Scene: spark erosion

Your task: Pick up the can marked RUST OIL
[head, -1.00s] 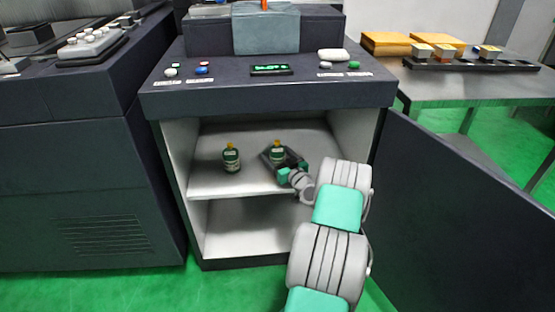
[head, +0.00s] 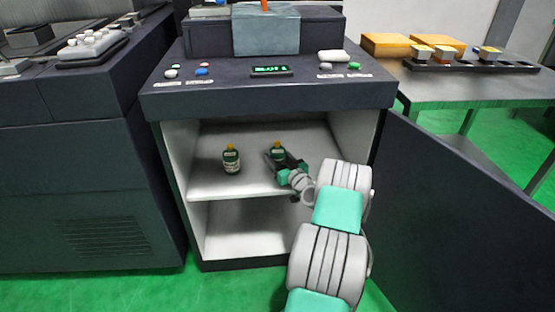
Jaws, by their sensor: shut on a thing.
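The left can (head: 231,160) stands upright and free, with a pale label too small to read. The right can (head: 277,150) is at my gripper (head: 277,160), which is shut on it. The gripper and wrist hide its lower part, so I cannot tell if it touches the shelf. I cannot read which can is marked RUST OIL.
The cabinet door (head: 460,210) stands open at the right. The cabinet's side walls and top panel (head: 270,92) surround the shelf. The lower shelf (head: 250,228) is empty. A metal table (head: 450,85) with orange boxes stands at the right.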

